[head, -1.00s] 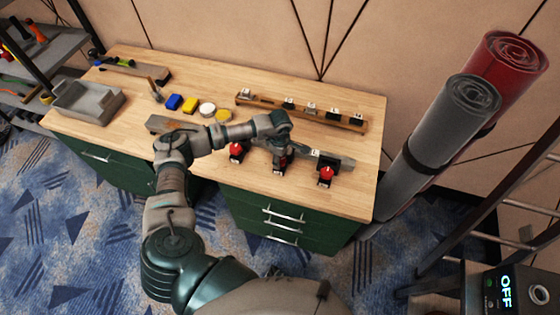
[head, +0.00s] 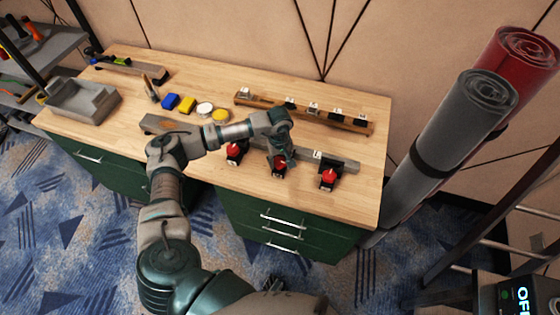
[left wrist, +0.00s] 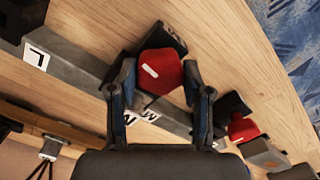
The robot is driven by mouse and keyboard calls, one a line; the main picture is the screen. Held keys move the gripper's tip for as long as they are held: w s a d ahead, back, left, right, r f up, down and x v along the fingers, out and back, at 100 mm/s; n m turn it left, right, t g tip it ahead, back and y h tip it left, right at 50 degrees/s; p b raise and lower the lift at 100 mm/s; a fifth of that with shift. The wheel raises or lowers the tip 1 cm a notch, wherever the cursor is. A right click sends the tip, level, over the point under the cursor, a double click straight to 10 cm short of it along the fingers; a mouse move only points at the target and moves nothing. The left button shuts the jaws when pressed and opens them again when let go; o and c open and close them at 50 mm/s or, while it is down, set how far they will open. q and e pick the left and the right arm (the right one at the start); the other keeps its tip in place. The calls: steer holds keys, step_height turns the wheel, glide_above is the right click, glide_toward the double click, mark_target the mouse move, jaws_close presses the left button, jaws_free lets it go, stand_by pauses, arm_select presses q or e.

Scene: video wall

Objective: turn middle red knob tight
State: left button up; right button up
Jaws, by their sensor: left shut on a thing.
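Three red knobs on black mounts stand in a row along a grey bar on the workbench: a left one (head: 234,149), the middle one (head: 279,161) and a right one (head: 328,178). My left gripper (head: 279,153) comes down over the middle knob. In the left wrist view its two fingers (left wrist: 158,88) are closed about the red middle knob (left wrist: 162,70), which has a white mark on its face. Another red knob (left wrist: 243,130) shows to the right there, apart from the fingers. A label M is partly hidden by the gripper. My right gripper does not show.
A wooden rail (head: 300,112) with several small labelled pieces lies behind the knobs. Blue and yellow blocks, round pieces and a grey tray (head: 80,100) are to the left. Rolled mats (head: 450,130) lean at the right. Bare wood lies in front of the right knob.

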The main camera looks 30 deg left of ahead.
mark_target(280, 160)
arm_select(q)
steer(key=shift+w+r+m, duration=0.1)
steer(key=shift+r+m, duration=0.1)
steer(key=shift+m, duration=0.2)
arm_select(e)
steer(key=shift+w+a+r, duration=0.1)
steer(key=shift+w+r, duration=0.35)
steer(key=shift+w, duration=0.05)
arm_select(q)
steer(key=o, duration=0.9)
steer(key=shift+o, duration=1.3)
steer(key=shift+f, duration=0.1)
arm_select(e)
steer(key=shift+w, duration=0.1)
arm_select(q)
step_height(280, 160, up, 12)
steer(key=shift+f, duration=0.1)
